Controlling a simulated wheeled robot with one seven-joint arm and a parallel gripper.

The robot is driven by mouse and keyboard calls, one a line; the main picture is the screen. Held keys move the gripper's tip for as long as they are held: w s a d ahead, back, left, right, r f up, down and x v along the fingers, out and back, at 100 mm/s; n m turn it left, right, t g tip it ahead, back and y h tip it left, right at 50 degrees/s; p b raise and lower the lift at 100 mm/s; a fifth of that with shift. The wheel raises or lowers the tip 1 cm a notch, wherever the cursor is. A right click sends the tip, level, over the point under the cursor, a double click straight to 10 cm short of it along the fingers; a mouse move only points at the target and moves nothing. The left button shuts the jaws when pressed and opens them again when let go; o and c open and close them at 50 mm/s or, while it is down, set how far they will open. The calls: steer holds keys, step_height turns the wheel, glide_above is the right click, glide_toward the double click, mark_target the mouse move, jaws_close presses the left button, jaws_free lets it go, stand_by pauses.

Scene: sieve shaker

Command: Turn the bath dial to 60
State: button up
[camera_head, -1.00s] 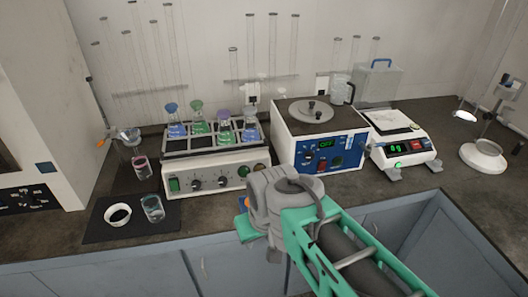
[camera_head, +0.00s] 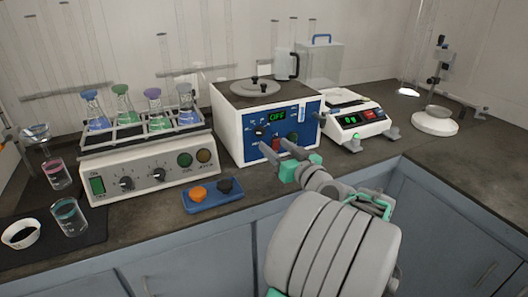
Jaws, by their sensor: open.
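The bath (camera_head: 228,128) is a white box with a round grey lid and a blue front panel. Its green display (camera_head: 277,116) reads OFF. A dark dial (camera_head: 260,131) with pale markings around it sits on the panel's left side, below the display. My gripper (camera_head: 272,145) is open and empty just in front of the lower panel, its grey fingers pointing at it, close below and right of the dial. The fingers partly cover a red button (camera_head: 276,144). I cannot tell whether they touch the panel. The dial's exact pointer setting is too small to read.
Left of the bath stands a shaker (camera_head: 150,175) with several colored flasks. A blue tray (camera_head: 213,203) with orange and black pieces lies at the counter's front. A balance (camera_head: 357,127) stands to the right. Glass beakers (camera_head: 70,216) are at far left.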

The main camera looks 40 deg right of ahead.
mark_target(262, 133)
steer(key=x, duration=0.7)
steer(key=shift+w+d+r, duration=0.1)
steer(key=shift+w+r, duration=0.05)
steer(key=shift+w, duration=0.15)
jaws_close()
